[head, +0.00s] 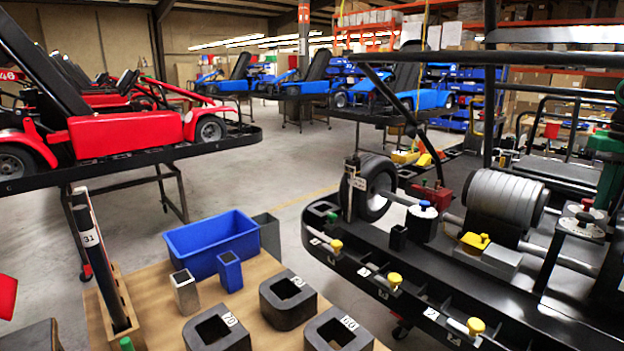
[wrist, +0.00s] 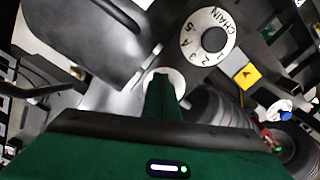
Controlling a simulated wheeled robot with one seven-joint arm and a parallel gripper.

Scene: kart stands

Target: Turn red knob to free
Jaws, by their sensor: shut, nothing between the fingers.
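The red knob (head: 587,204) shows in the head view at the right, just above a white-marked dial (head: 581,227) on a dark stand. My green gripper (head: 607,188) is at the right edge of that view, close beside the knob. In the wrist view my gripper (wrist: 163,78) is shut, its narrow green fingers in front of a pale round surface. I cannot tell whether it touches anything. A white dial marked CHAIN (wrist: 187,42) with numbers lies beyond the fingertips. The red knob cannot be made out in the wrist view, and no "free" marking is readable.
A blue knob (head: 425,204), a yellow block (head: 475,240), and a grey ribbed roller (head: 503,205) share the kart stand. Yellow knobs (head: 394,279) line its front edge. A wooden table (head: 190,335) with a blue bin (head: 212,243) stands at left. Open floor (head: 275,165) lies behind.

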